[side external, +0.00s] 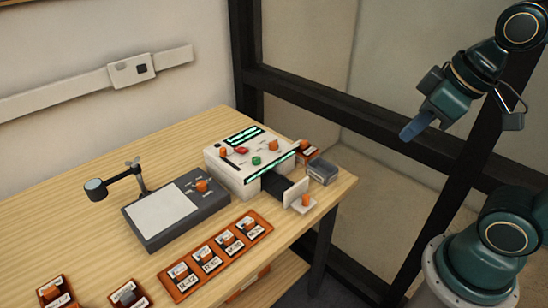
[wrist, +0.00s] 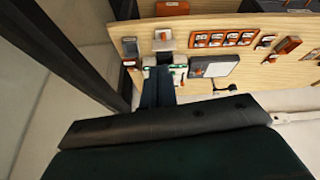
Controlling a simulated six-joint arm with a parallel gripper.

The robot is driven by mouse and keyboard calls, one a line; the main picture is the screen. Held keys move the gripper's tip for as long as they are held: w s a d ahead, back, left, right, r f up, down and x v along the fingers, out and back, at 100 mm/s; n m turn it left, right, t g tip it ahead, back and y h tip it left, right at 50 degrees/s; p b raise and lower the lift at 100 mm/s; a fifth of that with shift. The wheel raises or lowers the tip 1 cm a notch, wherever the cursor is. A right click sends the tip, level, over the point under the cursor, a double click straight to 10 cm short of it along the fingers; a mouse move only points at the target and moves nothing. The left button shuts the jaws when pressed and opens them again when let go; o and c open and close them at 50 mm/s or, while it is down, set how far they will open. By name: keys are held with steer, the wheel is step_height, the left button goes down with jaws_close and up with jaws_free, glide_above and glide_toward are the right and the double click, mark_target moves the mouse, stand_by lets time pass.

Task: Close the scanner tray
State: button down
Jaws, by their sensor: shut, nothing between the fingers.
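The cream scanner (side external: 238,172) stands on the table with lit green displays, orange knobs and red and green buttons. Its dark tray (side external: 284,186) sticks out of its front, toward the table's right edge. The tray has a white front panel (side external: 292,194) with an orange knob (side external: 305,199). In the wrist view the tray front (wrist: 163,45) shows beyond my fingers, which hide much of the scanner. My gripper (side external: 408,133) is shut and empty, in the air right of the table, well above and apart from the tray. Its blue fingers also show in the wrist view (wrist: 158,84).
A grey bin (side external: 322,170) stands right of the tray. A grey pad device (side external: 175,215) with a lamp arm (side external: 130,174) is left of the scanner. An orange rack of labelled boxes (side external: 216,257) lies in front. Dark frame posts (side external: 247,60) stand behind the table.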

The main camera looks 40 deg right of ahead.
steer(key=w+f+n+g, duration=0.2)
steer(key=w+n, duration=0.3)
steer(key=n, duration=0.2)
steer(key=n+g+y, duration=0.2)
steer(key=n+g, duration=0.4)
steer(key=n, duration=1.6)
glide_above(308, 209)
step_height(308, 209, down, 17)
steer(key=shift+s+a+r, duration=0.15)
steer(key=shift+s, duration=0.1)
steer(key=shift+w+f, duration=0.15)
steer(key=shift+f, duration=2.2)
steer(key=shift+w+f, duration=0.15)
steer(key=shift+f, duration=2.2)
